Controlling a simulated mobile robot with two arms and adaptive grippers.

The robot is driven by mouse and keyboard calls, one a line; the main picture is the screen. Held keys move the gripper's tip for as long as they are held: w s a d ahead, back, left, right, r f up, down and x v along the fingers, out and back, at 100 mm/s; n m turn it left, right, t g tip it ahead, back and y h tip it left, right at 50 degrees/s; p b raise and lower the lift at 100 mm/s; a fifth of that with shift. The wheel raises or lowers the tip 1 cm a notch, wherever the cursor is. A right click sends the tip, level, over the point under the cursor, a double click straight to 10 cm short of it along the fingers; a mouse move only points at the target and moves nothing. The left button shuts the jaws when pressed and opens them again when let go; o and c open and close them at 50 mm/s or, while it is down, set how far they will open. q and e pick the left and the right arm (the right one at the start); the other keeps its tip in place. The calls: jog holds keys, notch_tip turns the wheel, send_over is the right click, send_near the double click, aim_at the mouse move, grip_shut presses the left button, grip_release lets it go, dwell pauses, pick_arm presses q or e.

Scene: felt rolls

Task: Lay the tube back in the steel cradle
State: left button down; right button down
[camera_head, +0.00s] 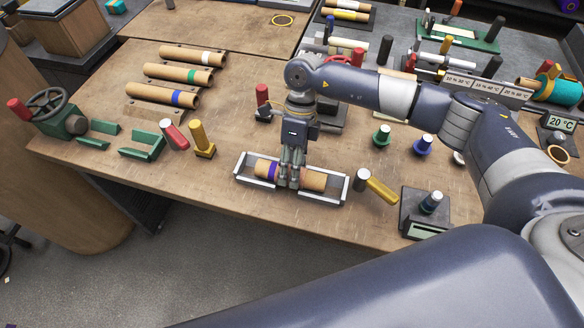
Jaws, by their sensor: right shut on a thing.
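The tube (313,181) is a tan cardboard roll with a purple band near its left end and a reddish part near its middle. It lies lengthwise within the outline of the steel cradle (246,165), a silver tray with raised end plates near the table's front edge. My right gripper (289,181) points down and is shut around the tube's middle, hiding that part. I cannot tell whether the tube touches the cradle's floor. My left gripper is not in view.
Several banded tubes (166,96) lie on a rack at the back left. A yellow-handled tool (381,190) lies just right of the cradle, with a black scale-like device (422,213) beyond it. Red and yellow clamps (201,138) and green brackets (142,146) stand to the left.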

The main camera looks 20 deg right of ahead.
jog(key=shift+f, duration=0.15)
dwell(0.4)
jog(key=c, duration=1)
grip_release()
jog(key=shift+o, duration=0.2)
jog(key=v, duration=1.2)
jog(key=shift+s+a, duration=0.1)
jog(key=shift+s, duration=0.05)
